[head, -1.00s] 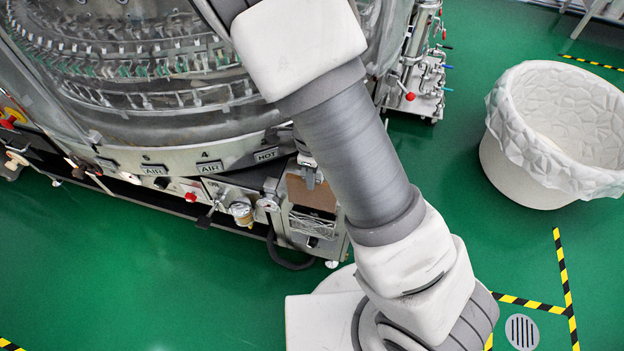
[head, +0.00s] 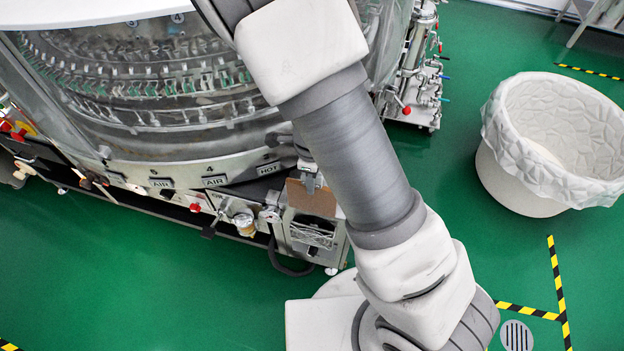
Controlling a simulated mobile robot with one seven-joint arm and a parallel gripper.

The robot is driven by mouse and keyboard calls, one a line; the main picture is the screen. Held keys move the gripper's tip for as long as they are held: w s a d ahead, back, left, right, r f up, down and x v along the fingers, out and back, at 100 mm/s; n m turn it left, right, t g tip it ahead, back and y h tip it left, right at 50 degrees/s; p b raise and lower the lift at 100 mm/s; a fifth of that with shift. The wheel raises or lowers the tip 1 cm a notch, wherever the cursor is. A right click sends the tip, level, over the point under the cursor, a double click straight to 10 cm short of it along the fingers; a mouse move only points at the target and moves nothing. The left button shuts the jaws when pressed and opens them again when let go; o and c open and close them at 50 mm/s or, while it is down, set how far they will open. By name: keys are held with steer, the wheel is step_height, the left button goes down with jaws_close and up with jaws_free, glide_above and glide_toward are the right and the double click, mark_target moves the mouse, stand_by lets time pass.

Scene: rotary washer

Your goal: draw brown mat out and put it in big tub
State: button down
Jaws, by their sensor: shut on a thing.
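The brown mat (head: 314,199) is a flat brown sheet at the open-topped metal box (head: 312,235) by the washer's front right corner. My gripper (head: 311,184) is small in the head view, partly hidden behind my arm, and shut on the mat's upper edge. The mat's lower part is hidden by the box, so I cannot tell how deep it sits. The big tub (head: 514,185) stands on the floor at the right, round and white, with a crinkled white liner over its rim. The visible inside looks empty.
The round washer (head: 150,150) fills the upper left, with valves and knobs along its front. A pipe rack (head: 418,85) stands behind my arm. Yellow-black floor tape (head: 557,285) and a round drain (head: 516,335) are at lower right.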

steer(key=shift+r+p, duration=3.95)
steer(key=shift+p, duration=0.1)
steer(key=w+d+r+n, duration=0.3)
steer(key=d+n, duration=0.2)
steer(key=n, duration=0.6)
steer(key=w+d+r+n, duration=0.3)
steer(key=d+r+n, duration=0.1)
steer(key=n, duration=0.7)
steer(key=shift+w+d+r, duration=0.15)
steer(key=shift+w+d, duration=0.15)
steer(key=shift+d, duration=0.7)
